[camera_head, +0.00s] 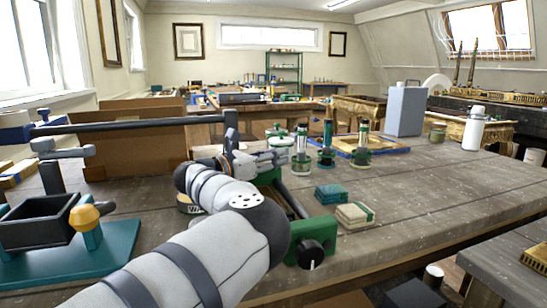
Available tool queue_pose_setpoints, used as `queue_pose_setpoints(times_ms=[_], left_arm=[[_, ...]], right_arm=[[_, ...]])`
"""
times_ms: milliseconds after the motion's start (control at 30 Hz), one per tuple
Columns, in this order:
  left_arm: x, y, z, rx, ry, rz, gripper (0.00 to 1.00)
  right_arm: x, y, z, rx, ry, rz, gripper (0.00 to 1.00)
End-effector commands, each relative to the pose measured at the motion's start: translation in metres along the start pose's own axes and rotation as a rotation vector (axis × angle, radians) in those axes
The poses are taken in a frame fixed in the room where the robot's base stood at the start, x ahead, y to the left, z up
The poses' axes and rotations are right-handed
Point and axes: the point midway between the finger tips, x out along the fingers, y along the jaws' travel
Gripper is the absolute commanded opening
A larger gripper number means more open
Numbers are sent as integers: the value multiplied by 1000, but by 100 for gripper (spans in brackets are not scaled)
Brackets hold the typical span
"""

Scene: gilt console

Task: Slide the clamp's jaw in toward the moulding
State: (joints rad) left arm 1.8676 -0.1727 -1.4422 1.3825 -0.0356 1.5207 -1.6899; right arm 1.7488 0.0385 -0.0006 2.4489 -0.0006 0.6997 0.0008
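A long dark bar clamp (150,123) runs across the left half of the head view, above the bench. One jaw (52,178) with a screw handle (62,153) hangs at its left end. The other jaw (231,122) is at its right end. My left arm comes in from the bottom left and bends back. My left gripper (270,158) is just below and right of the right-end jaw. Its pale fingers point right; their gap and any contact with the clamp are unclear. I cannot make out a moulding between the jaws. My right gripper is out of view.
A green fixture with a black knob (311,253) stands right of my arm. Teal (333,193) and tan (354,214) blocks, several green-based tools, a grey box (405,110) and a white bottle (473,128) stand on the bench. A dark tray (38,222) is at left.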

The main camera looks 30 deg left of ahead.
Motion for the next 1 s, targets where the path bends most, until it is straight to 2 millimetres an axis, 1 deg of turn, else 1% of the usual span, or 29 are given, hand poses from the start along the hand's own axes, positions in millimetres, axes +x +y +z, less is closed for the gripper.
queue_pose_setpoints(times_ms=[33,67,367,467,600,700,800,1000], left_arm=[[0,1,-1,0,1,2,39],[0,1,-1,0,1,2,43],[-2,1,0,1,0,2,43],[-18,2,0,1,0,6,43],[-49,2,0,1,0,6,43],[-65,2,0,1,0,5,43],[-74,1,0,1,0,3,43],[-76,1,0,1,0,1,43]], right_arm=[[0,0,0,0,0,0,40],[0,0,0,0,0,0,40],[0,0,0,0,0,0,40],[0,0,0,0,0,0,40],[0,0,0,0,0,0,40],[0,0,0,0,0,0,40],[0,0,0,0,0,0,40],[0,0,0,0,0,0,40]])
